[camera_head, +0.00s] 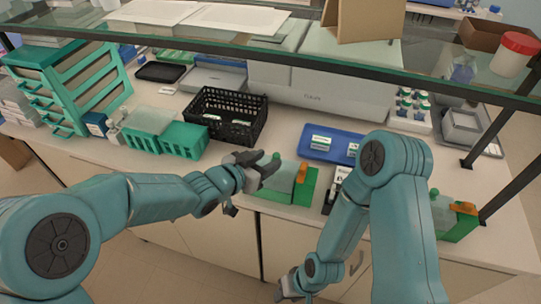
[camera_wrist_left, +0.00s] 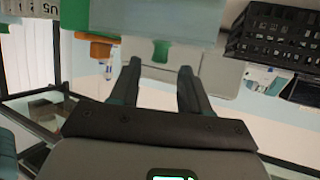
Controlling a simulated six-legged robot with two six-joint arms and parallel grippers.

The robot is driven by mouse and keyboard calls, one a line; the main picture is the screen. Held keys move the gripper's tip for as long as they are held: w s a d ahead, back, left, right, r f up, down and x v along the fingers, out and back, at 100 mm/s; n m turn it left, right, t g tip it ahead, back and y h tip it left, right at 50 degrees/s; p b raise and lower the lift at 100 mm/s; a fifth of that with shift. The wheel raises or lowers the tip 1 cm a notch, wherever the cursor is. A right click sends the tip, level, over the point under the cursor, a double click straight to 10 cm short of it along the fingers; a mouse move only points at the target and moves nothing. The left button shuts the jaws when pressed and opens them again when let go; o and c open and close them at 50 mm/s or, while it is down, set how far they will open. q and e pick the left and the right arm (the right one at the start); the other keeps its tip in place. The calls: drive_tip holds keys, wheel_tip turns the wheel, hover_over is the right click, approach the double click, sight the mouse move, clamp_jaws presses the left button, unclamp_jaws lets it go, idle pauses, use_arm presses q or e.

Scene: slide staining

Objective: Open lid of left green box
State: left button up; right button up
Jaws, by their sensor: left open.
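The left green box (camera_head: 300,192) stands near the front edge of the bench, with a pale translucent lid and an orange piece (camera_head: 303,170) at its right end. The lid looks closed. My left gripper (camera_head: 268,165) is open at the box's left end. In the left wrist view, its two fingers (camera_wrist_left: 158,82) point at a small green tab (camera_wrist_left: 160,51) below the lid's pale edge (camera_wrist_left: 150,20); I cannot tell whether they touch it. My right gripper (camera_head: 289,288) hangs low in front of the bench; its jaw state is unclear.
A black basket (camera_head: 228,117) stands behind the left gripper, with green racks (camera_head: 184,139) left of it. A blue tray (camera_head: 331,146) lies behind the box. Another green box (camera_head: 455,222) stands at the right, partly behind my right arm. A glass shelf (camera_head: 200,42) spans above.

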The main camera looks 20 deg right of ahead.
sight(274, 157)
use_arm(q)
drive_tip(key=shift+x, duration=1.6)
use_arm(e)
drive_tip(key=shift+d+r, duration=0.1)
drive_tip(key=shift+r, duration=0.25)
use_arm(q)
drive_tip(key=shift+a, duration=0.1)
